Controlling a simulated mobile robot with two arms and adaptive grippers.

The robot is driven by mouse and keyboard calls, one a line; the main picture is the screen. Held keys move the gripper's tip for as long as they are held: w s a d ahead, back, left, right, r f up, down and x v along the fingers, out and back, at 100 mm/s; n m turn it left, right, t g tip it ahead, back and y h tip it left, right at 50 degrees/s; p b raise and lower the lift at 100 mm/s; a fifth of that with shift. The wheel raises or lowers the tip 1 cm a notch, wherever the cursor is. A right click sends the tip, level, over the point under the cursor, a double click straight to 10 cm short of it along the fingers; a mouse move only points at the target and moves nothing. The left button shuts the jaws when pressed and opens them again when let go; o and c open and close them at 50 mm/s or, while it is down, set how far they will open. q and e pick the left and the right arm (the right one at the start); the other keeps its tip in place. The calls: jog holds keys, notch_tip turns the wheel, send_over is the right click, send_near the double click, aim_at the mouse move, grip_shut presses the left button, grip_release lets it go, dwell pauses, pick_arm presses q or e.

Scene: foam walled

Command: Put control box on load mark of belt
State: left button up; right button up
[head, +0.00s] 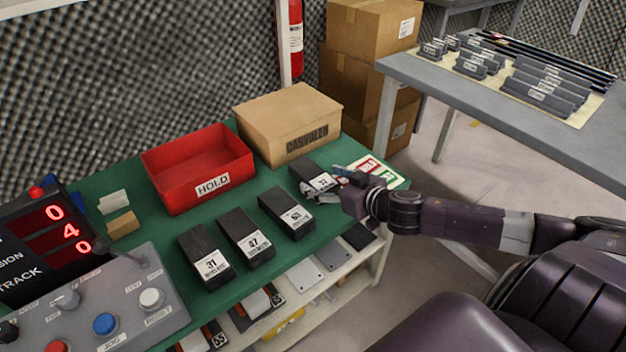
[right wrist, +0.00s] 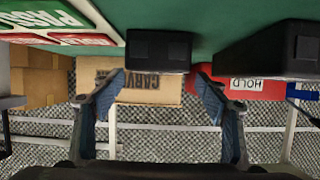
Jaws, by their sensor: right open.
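Several black boxes with white number labels stand in a row on the green table; I cannot tell which one is the control box. The rightmost black box (head: 314,177) is beside my right gripper (head: 332,184), which partly covers its label end. In the right wrist view the open fingers of my right gripper (right wrist: 158,95) point toward a black box (right wrist: 158,50), which lies just beyond and between the fingertips, not visibly gripped. The other boxes read 53 (head: 287,212), 47 (head: 246,234) and 31 or 37 (head: 205,255). My left gripper is out of view. I recognise no belt or load mark.
A red HOLD bin (head: 198,165) and a cardboard carton (head: 288,122) stand behind the boxes. Pass and fail cards (head: 383,172) lie right of the gripper. A control panel (head: 115,305) fills the lower left. A grey table (head: 455,95) with parts stands right.

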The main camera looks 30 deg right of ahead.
aim_at(313, 173)
jog(key=shift+x, duration=0.85)
jog(key=shift+w+d+b, duration=0.1)
jog(key=shift+w+b, duration=0.25)
jog(key=shift+w, duration=0.4)
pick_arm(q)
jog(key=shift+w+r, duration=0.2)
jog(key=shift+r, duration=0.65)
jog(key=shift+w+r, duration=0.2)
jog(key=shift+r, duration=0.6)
pick_arm(e)
jog(key=shift+x, duration=1)
jog(key=shift+f, duration=0.1)
jog(key=shift+c, duration=0.4)
jog(key=c, duration=1.4)
jog(key=shift+c, duration=0.2)
